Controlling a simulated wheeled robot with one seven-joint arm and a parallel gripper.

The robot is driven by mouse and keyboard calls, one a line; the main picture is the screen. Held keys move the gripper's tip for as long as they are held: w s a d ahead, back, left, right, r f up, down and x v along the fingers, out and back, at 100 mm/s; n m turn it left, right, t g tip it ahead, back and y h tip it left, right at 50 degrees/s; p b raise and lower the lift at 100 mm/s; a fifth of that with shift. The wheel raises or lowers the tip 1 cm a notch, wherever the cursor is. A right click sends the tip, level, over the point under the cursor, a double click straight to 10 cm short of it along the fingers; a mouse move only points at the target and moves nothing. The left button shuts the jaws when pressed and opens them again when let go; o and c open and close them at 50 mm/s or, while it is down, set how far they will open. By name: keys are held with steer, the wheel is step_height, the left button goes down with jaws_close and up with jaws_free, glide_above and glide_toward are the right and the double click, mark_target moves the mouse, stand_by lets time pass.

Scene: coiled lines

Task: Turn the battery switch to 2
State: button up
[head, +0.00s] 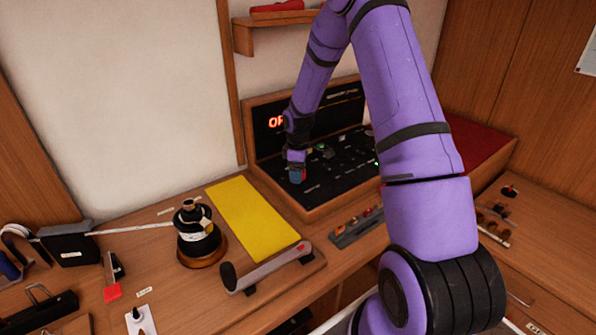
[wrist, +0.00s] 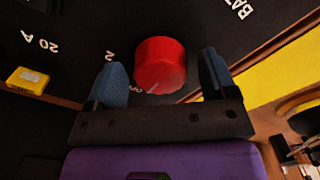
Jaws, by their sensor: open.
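The battery switch is a red round knob (wrist: 160,65) on a black panel (wrist: 70,35), seen in the wrist view. A white line on the knob points down and slightly left, toward a white label partly hidden by my gripper. A "2" (wrist: 110,55) is printed left of the knob, and the start of "BAT" at upper right. My gripper (wrist: 160,85) is open, with one blue finger on each side of the knob; I cannot tell whether they touch it. In the head view my gripper (head: 297,177) is at the panel's front left, largely hiding the knob.
A yellow "20 A" block (wrist: 27,80) is left of the knob. Red display letters (head: 276,122) are partly hidden by my arm. A yellow mat (head: 252,217), a black winch (head: 198,240) and a handle (head: 268,270) lie on the wooden bench in front and left.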

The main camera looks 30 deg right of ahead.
steer(key=shift+f, duration=0.15)
steer(key=c, duration=0.9)
steer(key=shift+m, duration=0.3)
steer(key=m, duration=0.5)
steer(key=shift+m, duration=0.3)
steer(key=m, duration=0.5)
steer(key=shift+m, duration=0.3)
steer(key=o, duration=0.9)
